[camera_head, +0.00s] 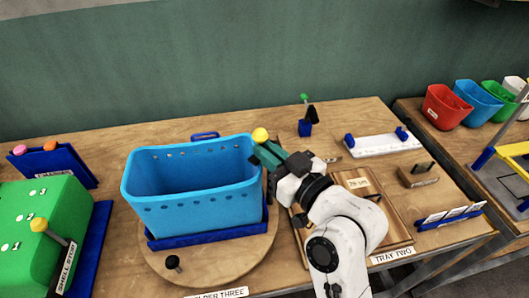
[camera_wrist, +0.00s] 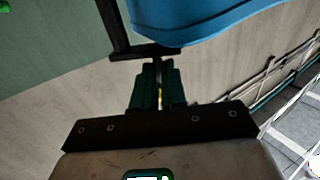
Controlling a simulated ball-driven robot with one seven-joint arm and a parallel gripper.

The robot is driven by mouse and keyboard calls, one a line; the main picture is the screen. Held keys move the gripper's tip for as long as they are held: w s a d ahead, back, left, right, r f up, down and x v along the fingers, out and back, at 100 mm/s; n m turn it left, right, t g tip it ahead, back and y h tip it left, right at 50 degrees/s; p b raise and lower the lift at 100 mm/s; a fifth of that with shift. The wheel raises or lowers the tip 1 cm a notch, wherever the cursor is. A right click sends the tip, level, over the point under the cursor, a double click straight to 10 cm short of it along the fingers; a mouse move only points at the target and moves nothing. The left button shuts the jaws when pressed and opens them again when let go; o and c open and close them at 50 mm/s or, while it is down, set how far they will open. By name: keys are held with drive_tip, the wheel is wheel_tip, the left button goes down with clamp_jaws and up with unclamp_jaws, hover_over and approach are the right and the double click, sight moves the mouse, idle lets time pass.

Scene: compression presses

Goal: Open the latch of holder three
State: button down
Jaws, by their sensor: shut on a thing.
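Holder three (camera_head: 210,238) is a blue tray-like base on a round wooden board, with a blue basket (camera_head: 190,195) standing in it. A yellow ball knob (camera_head: 260,134) shows at the basket's right back corner and appears to belong to the holder's latch. My gripper (camera_head: 262,150) reaches in from the right with green fingers at this knob, shut on the latch. In the wrist view, the fingers (camera_wrist: 157,70) are close together below a dark bar (camera_wrist: 118,30), with a little yellow between them. The fingers hide most of the latch.
A black knob (camera_head: 173,262) stands on the front of the round board. A green box (camera_head: 38,225) is at the left. Tray two (camera_head: 400,236) lies right of my arm, with a white rack (camera_head: 375,146) behind it. A green wall rises behind the table.

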sight(263, 143)
drive_tip(key=shift+w+d+r+n+g+y+b, duration=0.25)
drive_tip(key=shift+d+n+g+y+b, duration=0.6)
drive_tip(key=shift+n+g+b, duration=1.25)
drive_tip(key=shift+w+d+r+n+g+y+b, duration=0.4)
drive_tip(key=shift+n+g+y+b, duration=0.8)
drive_tip(key=shift+g+b, duration=1.5)
drive_tip(key=shift+w+d+r+n+g+y+b, duration=0.15)
drive_tip(key=shift+d+n+g+y+b, duration=0.65)
drive_tip(key=shift+n+g+b, duration=1.35)
drive_tip(key=shift+g+b, duration=0.35)
drive_tip(key=c, duration=1.2)
unclamp_jaws()
drive_tip(key=shift+c, duration=0.2)
drive_tip(key=shift+o, duration=0.3)
drive_tip(key=shift+f+h, duration=0.25)
drive_tip(key=w+d+b, duration=0.1)
drive_tip(key=d, duration=0.9)
drive_tip(key=shift+d+b, duration=0.35)
